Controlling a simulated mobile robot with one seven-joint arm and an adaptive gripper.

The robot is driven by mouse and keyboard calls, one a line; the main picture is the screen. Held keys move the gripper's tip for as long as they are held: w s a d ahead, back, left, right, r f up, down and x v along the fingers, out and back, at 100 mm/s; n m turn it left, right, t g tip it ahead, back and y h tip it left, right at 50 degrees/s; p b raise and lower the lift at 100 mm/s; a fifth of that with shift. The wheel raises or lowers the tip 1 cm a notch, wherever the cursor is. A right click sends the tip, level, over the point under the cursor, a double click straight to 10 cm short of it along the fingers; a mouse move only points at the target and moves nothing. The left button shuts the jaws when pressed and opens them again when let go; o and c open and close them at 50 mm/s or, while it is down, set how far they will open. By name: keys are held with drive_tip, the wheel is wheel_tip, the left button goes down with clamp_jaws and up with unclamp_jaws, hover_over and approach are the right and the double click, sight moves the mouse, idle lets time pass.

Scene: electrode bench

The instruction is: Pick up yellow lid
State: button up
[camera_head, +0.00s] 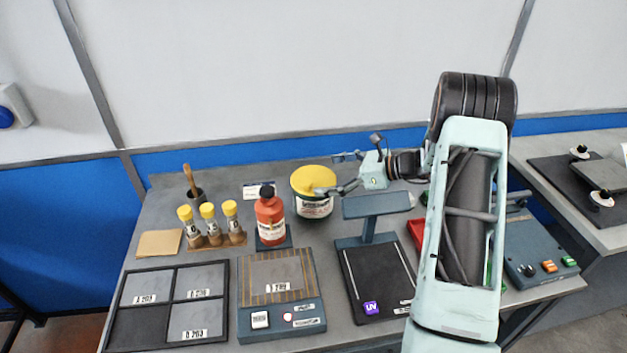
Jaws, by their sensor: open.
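My gripper (327,174) reaches in from the right and is open. Its near finger overlaps the lid's right edge in the picture, and its far finger shows behind and to the right. I cannot tell whether either finger touches the lid. The lid looks level on the tub.
A red bottle (269,217) with a black cap stands just left of the tub. Several yellow-capped vials (208,226) stand further left. A dark stand (370,208) rises in front of the tub, right of a scale (279,292). A sample tray (126,329) lies front left.

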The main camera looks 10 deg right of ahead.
sight(305, 177)
drive_tip(key=x, duration=0.4)
drive_tip(key=shift+a, duration=0.1)
drive_tip(key=c, duration=0.9)
drive_tip(key=shift+r, duration=0.15)
